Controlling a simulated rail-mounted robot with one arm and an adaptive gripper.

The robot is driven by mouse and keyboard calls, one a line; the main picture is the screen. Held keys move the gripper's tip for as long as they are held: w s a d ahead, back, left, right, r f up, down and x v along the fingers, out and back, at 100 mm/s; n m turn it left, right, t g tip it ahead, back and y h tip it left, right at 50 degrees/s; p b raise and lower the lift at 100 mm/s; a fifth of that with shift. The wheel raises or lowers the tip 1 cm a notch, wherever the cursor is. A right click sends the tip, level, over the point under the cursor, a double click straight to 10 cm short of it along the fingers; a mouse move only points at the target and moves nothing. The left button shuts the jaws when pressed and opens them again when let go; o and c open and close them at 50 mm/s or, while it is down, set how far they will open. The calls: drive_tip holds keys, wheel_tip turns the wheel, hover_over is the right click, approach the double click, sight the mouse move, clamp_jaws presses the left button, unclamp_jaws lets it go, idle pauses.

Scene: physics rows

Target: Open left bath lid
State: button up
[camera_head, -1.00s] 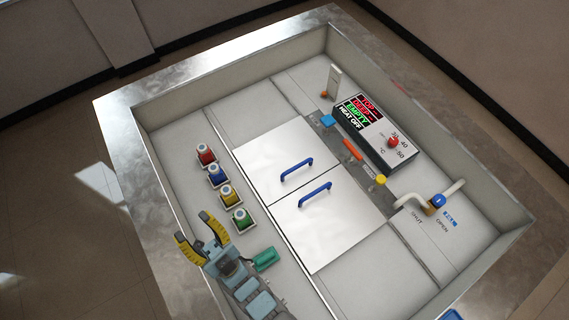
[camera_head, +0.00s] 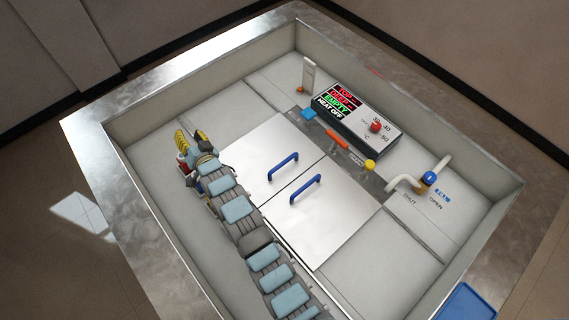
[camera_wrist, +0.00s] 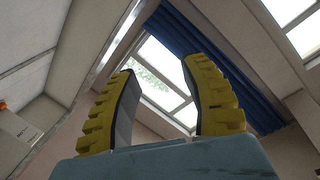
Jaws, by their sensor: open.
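Two white bath lids lie flat and shut side by side, each with a blue bar handle. In the head view the left lid (camera_head: 252,158) has its handle (camera_head: 283,166) near the seam, and the right lid (camera_head: 328,222) has its own handle (camera_head: 305,188). My gripper (camera_head: 190,140) is at the left of the left lid, apart from its handle. In the wrist view the yellow fingers of my gripper (camera_wrist: 160,105) are spread with nothing between them, pointing up toward a window. My arm hides the near left edge of the lids and most of the coloured jars.
A control panel (camera_head: 356,121) with a red knob (camera_head: 376,126) stands behind the lids. A strip with an orange bar (camera_head: 337,139) and a yellow knob (camera_head: 370,165) lies before it. A pipe with a blue valve (camera_head: 429,179) is at the right. Raised tub walls surround everything.

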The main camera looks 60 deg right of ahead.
drive_tip(key=s+d+f+m+g+y+b, duration=0.1)
drive_tip(key=s+d+f+m+g, duration=0.3)
drive_tip(key=d, duration=0.5)
drive_tip(key=m+g+y+b, duration=0.4)
drive_tip(key=m+g+y, duration=0.2)
drive_tip(key=g, duration=0.2)
hover_over(284, 162)
drive_tip(key=s+a, duration=0.1)
drive_tip(key=s, duration=0.2)
drive_tip(key=s+x, duration=0.1)
drive_tip(key=x, duration=0.3)
drive_tip(key=shift+a+p+x, duration=0.15)
drive_tip(key=shift+a+x, duration=0.05)
drive_tip(key=shift+x, duration=2.75)
drive_tip(key=shift+a+p+x, duration=0.2)
drive_tip(key=shift+x, duration=2.75)
drive_tip(key=shift+a+p+x, duration=0.15)
drive_tip(key=shift+x, duration=2.75)
drive_tip(key=shift+s+f, duration=0.15)
clamp_jaws()
